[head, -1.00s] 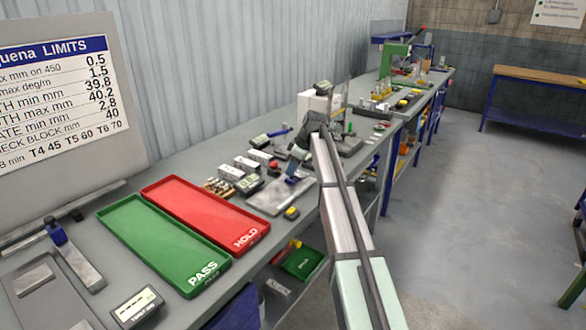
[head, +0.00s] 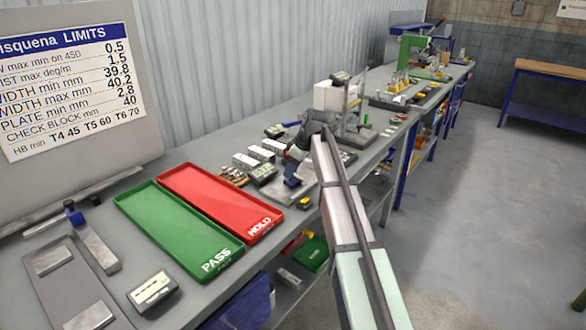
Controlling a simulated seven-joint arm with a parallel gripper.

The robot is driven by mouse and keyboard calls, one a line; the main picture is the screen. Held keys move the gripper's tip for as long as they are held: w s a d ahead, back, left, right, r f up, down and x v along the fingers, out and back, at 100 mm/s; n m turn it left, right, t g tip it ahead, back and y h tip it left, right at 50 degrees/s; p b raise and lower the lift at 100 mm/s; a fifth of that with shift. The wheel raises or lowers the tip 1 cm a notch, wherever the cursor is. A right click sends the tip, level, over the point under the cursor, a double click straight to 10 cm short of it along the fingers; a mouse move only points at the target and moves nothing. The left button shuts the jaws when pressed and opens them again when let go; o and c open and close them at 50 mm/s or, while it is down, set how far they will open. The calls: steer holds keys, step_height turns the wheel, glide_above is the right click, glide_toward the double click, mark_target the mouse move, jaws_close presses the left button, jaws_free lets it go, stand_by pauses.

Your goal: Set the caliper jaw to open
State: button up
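My gripper (head: 297,153) is the dark end of my arm, over the middle of the bench. It is small and seen from behind, so I cannot tell whether its fingers are open or shut. Just below it, a blue piece (head: 291,182) stands on a grey metal plate (head: 283,196); I cannot tell whether the gripper touches it. Behind the gripper, a small dark unit with a display (head: 273,131) lies beside a blue piece (head: 292,124). I cannot tell for sure which of these is the caliper, and no jaw shows clearly.
A green PASS tray (head: 180,230) and a red HOLD tray (head: 222,205) lie left of the plate. White boxes (head: 262,152) and a grey unit with a display (head: 264,173) stand close to the gripper. A small yellow item (head: 304,203) sits near the front edge.

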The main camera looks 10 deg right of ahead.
steer(key=shift+o, duration=1.1)
steer(key=v, duration=1.4)
steer(key=shift+a+f, duration=0.1)
steer(key=shift+a, duration=0.05)
